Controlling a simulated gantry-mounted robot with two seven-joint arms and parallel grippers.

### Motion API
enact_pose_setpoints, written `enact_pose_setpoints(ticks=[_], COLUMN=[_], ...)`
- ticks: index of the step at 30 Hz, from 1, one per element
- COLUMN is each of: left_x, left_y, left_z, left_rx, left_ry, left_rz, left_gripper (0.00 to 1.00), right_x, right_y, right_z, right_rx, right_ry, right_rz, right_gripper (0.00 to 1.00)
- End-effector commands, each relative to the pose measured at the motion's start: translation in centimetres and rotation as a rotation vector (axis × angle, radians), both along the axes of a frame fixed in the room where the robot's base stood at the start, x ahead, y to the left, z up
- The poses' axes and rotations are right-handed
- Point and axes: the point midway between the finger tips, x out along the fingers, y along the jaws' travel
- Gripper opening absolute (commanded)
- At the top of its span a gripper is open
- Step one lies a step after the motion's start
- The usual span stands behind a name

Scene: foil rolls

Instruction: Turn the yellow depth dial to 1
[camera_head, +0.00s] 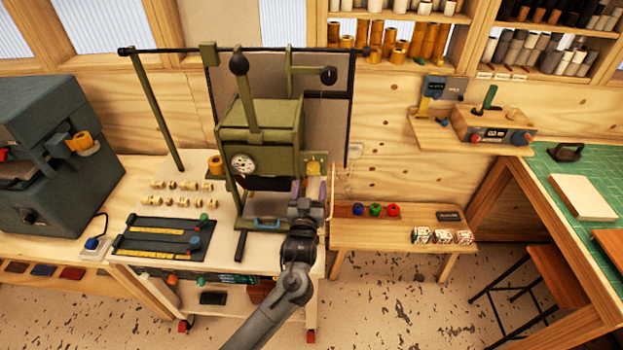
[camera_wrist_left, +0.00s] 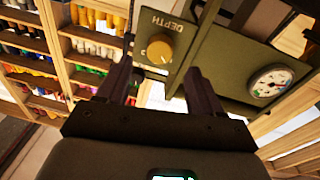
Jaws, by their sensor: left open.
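The yellow depth dial (camera_wrist_left: 159,48) sits on an olive panel marked DEPTH in the left wrist view. In the head view the yellow dial (camera_head: 314,167) is at the right front of the olive press (camera_head: 262,125). My left gripper (camera_head: 310,188) is just in front of and below it. In the left wrist view the open, empty fingers (camera_wrist_left: 158,70) point at the panel, with the dial ahead of the gap between them. They look apart from the dial. The setting it points to is too small to read. My right gripper is not in view.
A round white gauge (camera_head: 242,163) is left of the dial on the press. A blue-handled part (camera_head: 263,224) lies below. A low wooden bench (camera_head: 400,237) with coloured knobs stands to the right. A black tray (camera_head: 165,240) lies at left on the press table.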

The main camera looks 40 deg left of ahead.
Motion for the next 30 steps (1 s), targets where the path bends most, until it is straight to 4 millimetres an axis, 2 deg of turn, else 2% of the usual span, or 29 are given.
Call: enact_pose_setpoints(ticks=[6, 12, 27, 30], left_x=[-2.9, -4.2, -4.4, -4.8], left_y=[-1.8, -2.7, -2.8, -2.8], left_z=[-0.4, -0.4, -0.5, -1.1], left_rx=[-0.002, 0.000, 0.000, 0.000], left_ry=[0.001, 0.000, 0.000, 0.013], left_rz=[0.000, 0.000, 0.000, 0.000], left_gripper=[0.66, 0.66, 0.66, 0.66], right_x=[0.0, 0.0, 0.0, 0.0], right_y=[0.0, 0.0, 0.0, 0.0], right_z=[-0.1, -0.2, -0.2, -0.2], right_rx=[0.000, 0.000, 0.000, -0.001], right_ry=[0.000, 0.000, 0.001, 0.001], right_rz=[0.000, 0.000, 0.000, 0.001], right_gripper=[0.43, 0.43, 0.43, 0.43])
